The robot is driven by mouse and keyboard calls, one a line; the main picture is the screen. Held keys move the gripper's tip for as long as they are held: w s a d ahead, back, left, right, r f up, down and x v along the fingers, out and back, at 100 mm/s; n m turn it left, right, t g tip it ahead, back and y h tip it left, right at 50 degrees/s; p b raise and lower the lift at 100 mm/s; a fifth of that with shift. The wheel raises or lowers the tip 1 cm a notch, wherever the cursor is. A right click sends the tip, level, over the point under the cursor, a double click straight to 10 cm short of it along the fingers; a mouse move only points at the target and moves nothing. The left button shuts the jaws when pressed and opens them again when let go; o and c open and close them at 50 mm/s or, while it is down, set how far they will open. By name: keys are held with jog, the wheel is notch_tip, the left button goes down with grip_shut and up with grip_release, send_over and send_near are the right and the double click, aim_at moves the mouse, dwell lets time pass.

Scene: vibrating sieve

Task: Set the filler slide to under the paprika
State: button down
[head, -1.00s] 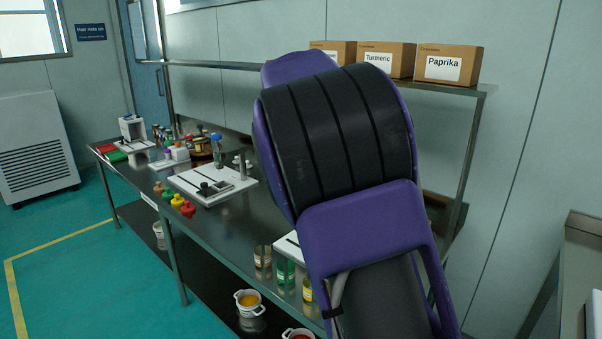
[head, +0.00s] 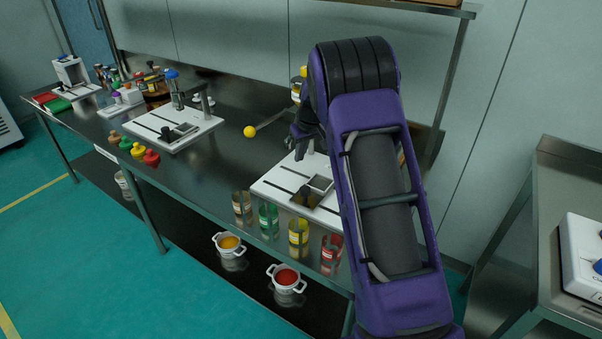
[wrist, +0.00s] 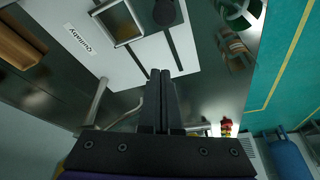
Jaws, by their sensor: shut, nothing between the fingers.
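A white slotted board (head: 270,185) lies on the right part of the steel table, partly hidden by my arm. A square, open-topped frame (head: 320,183) and a dark knob (head: 305,193) sit on it. The wrist view shows the board (wrist: 205,55), the square frame (wrist: 122,22) and the round dark knob (wrist: 166,12) beside two dark slots. I cannot tell which part is the filler slide. My gripper (head: 294,143) is near the board's far left edge, apart from the knob. Its fingers (wrist: 160,76) are shut and empty. No readable paprika label shows now.
Several jars stand along the front edge, including a green one (head: 268,221) and a red one (head: 331,253). A second slotted board (head: 155,130) is on the left. White pots (head: 286,280) stand on the lower shelf.

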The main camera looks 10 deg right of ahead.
jog(key=x, duration=1)
jog(key=s, duration=0.1)
jog(key=s+d, duration=0.1)
jog(key=shift+s+r, duration=0.15)
jog(key=shift+s, duration=0.2)
jog(key=shift+s+d, duration=0.1)
jog(key=shift+s, duration=0.45)
jog(key=s+d+b, duration=0.6)
jog(key=s+d, duration=0.3)
jog(key=shift+s+d, duration=0.3)
jog(key=shift+s, duration=0.05)
